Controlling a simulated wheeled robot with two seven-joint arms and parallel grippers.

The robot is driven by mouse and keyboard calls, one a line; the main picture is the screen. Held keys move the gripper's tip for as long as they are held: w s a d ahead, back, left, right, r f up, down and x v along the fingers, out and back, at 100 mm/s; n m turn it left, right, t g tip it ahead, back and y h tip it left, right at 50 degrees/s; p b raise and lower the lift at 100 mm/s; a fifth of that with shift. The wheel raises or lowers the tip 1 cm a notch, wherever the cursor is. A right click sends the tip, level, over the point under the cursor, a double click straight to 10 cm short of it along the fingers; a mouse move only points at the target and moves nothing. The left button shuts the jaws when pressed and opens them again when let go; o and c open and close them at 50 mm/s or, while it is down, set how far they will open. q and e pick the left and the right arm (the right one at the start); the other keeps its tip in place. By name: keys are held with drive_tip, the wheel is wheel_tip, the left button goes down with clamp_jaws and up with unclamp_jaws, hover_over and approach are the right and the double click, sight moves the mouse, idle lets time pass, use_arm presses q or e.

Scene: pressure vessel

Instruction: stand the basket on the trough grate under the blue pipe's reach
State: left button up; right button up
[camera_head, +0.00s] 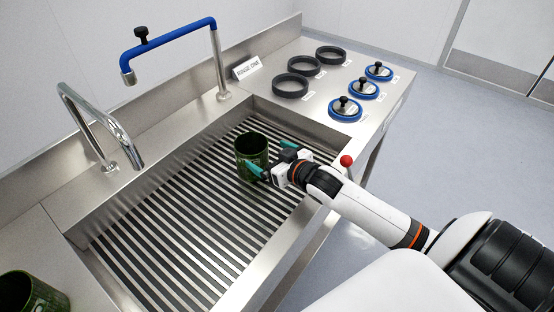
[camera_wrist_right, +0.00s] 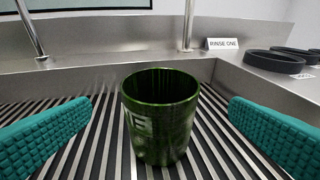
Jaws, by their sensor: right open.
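The dark green basket (camera_head: 251,152) stands upright on the slatted trough grate (camera_head: 165,228), toward its back right part. In the right wrist view the basket (camera_wrist_right: 160,115) is between my two teal fingers, with a gap on each side. My right gripper (camera_head: 273,160) is open at the basket's right side in the head view. The blue pipe (camera_head: 170,42) rises behind the trough, and its downturned end (camera_head: 128,77) is to the left of and above the basket. My left gripper is not in view.
A second green basket (camera_head: 30,292) stands on the left counter. A chrome faucet (camera_head: 110,130) is at the trough's left back. A "RINSE ONE" sign (camera_head: 246,68), black rings (camera_head: 291,86) and blue-rimmed lids (camera_head: 345,109) are on the right counter. The grate's front left is clear.

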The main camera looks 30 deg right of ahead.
drive_tip(key=shift+v, duration=1.45)
